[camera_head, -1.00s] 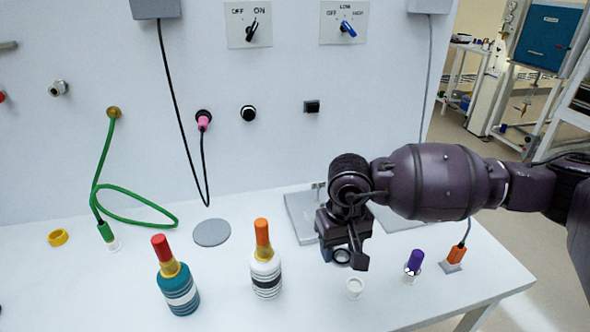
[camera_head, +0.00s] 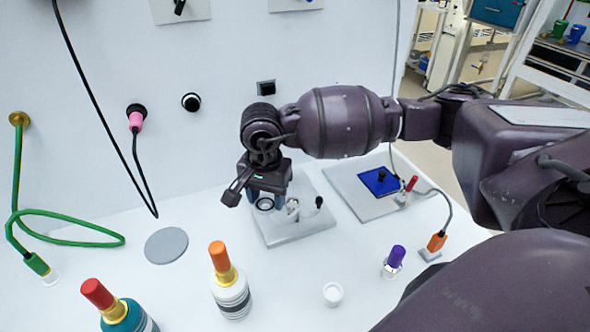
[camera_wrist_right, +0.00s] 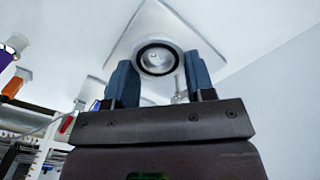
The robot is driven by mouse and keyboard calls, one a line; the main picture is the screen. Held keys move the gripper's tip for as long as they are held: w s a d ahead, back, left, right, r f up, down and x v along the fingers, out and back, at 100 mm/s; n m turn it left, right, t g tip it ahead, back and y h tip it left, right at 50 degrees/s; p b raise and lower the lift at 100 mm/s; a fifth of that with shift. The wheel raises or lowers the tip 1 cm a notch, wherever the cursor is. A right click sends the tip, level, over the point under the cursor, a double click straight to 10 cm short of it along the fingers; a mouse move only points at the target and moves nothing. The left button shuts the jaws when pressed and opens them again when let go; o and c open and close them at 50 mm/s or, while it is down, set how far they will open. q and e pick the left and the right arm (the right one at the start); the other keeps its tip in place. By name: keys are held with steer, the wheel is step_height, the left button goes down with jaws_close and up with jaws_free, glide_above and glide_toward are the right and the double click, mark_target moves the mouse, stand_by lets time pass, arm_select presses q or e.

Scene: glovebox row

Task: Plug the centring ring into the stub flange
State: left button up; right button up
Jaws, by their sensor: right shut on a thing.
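My right gripper (camera_head: 265,200) is shut on the centring ring (camera_head: 264,204), a small dark-rimmed ring between its fingertips. In the right wrist view the ring (camera_wrist_right: 158,58) shows a black outer band and a metallic inside, between two blue-grey fingers. The gripper is above the left part of a grey base plate (camera_head: 308,229). A small metallic fitting (camera_head: 292,208) stands on that plate just right of the fingers. I cannot tell whether it is the stub flange; the gripper hides part of the plate. Contact below the ring is also unclear. My left gripper is not in view.
A white cup-like holder (camera_head: 333,293) and a purple-capped item (camera_head: 394,260) stand in front of the plate. An orange plug (camera_head: 436,242) is at the right. Two bottles, one orange-tipped (camera_head: 229,290), stand at front left. A flat grey disc (camera_head: 166,245) lies left.

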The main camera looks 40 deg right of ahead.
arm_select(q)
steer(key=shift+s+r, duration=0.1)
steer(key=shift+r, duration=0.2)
arm_select(e)
steer(key=w+d+r+m, duration=0.1)
steer(key=d+m, duration=0.7)
steer(key=m, duration=1.4)
steer(key=shift+d+r, duration=0.15)
steer(key=shift+r, duration=0.15)
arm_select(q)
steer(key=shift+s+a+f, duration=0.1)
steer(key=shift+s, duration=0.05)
arm_select(e)
step_height(320, 180, down, 2)
steer(key=shift+f+b, duration=0.1)
steer(key=shift+b, duration=0.3)
steer(key=shift+f+b, duration=0.85)
steer(key=shift+f, duration=0.9)
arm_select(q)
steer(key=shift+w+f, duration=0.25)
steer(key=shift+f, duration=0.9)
arm_select(e)
steer(key=shift+f, duration=0.1)
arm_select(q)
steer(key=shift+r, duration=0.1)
